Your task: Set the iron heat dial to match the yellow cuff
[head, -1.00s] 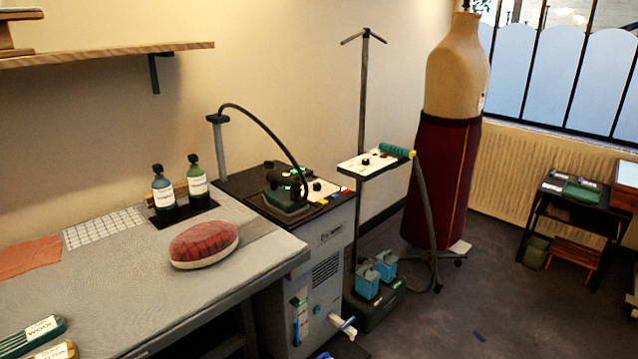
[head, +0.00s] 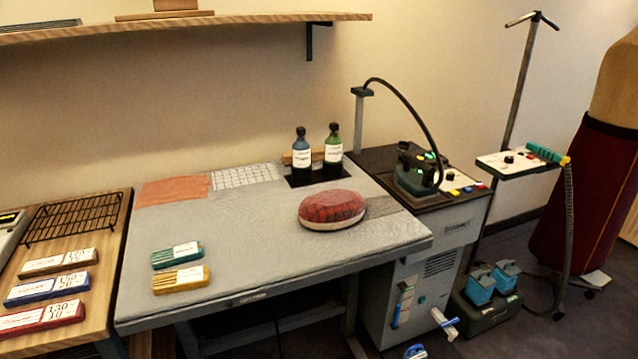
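The iron (head: 416,172), dark with green lit spots, rests on top of the grey ironing unit (head: 430,255) at right of centre. A small dark dial (head: 453,192) sits on the unit's pale panel beside the iron; its setting is too small to read. Yellow, red and blue marks or buttons are beside it. A yellow folded piece with a white label (head: 181,279) lies on the pressing table, in front of a green one (head: 177,255). A yellow ring (head: 565,161) also shows at the end of the green steamer handle. Neither gripper is in view.
The grey pressing table (head: 250,235) holds a red plaid cushion (head: 332,208) and two bottles (head: 302,153). Brown, blue and red labelled pieces (head: 52,290) lie on the wooden table at left. A stand with a small panel (head: 515,161) is at right. A shelf (head: 180,28) overhangs the back.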

